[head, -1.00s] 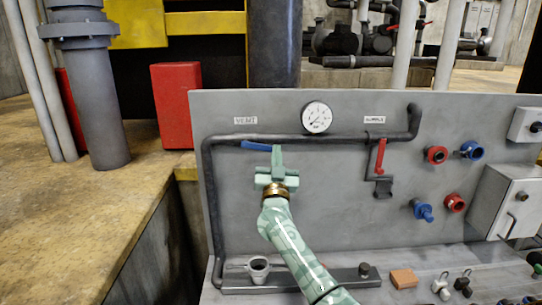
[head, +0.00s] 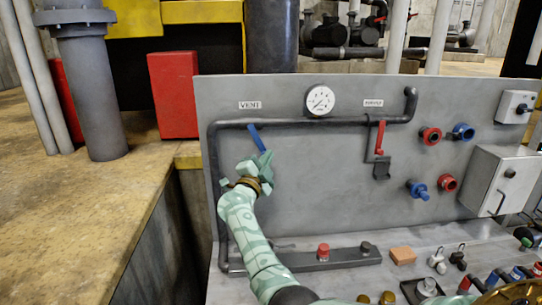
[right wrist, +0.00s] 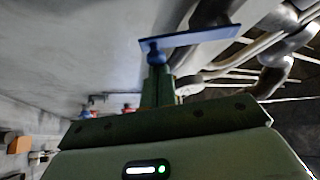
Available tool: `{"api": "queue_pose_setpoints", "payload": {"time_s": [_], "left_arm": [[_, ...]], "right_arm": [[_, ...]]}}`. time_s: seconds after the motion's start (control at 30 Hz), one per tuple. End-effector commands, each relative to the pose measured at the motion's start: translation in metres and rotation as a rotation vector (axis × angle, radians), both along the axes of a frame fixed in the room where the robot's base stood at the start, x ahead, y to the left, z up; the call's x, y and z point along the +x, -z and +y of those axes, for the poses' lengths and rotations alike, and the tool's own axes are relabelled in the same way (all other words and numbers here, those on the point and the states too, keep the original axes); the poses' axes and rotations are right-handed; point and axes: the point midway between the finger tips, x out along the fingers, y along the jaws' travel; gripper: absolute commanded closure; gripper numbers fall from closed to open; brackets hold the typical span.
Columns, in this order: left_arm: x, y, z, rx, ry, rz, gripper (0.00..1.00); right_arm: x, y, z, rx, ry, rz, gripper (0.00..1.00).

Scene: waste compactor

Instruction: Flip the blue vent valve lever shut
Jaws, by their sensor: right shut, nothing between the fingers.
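The blue vent valve lever (head: 257,138) sits on the dark pipe below the VENT label, on the grey panel. In the head view it slants steeply down to the right from the pipe, across the pipe's line. My right gripper (head: 267,158) is shut and empty, its fingertips at or very near the lever's lower end; contact cannot be told for sure. In the right wrist view the blue lever (right wrist: 195,42) shows as a flat bar just beyond the shut fingers (right wrist: 158,85). My left gripper is not in view.
A gauge (head: 320,100) and a red lever (head: 380,138) are to the right on the panel. Red and blue fittings (head: 430,136) and a grey box (head: 500,180) stand further right. An orange block (head: 402,255) lies on the ledge. Panel space right of my gripper is clear.

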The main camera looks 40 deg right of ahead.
Motion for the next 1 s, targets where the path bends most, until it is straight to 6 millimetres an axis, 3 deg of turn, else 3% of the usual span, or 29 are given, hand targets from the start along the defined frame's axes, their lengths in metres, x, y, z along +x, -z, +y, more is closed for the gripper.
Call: {"api": "queue_pose_setpoints", "payload": {"time_s": [0.5, 1.0], "left_arm": [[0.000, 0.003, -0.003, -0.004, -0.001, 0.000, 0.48], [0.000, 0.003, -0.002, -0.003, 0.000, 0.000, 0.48]], "right_arm": [[0.016, 0.010, 0.025, 0.299, -0.002, -0.182, 1.00], [0.019, 0.010, 0.030, 0.360, -0.001, -0.219, 1.00]]}}
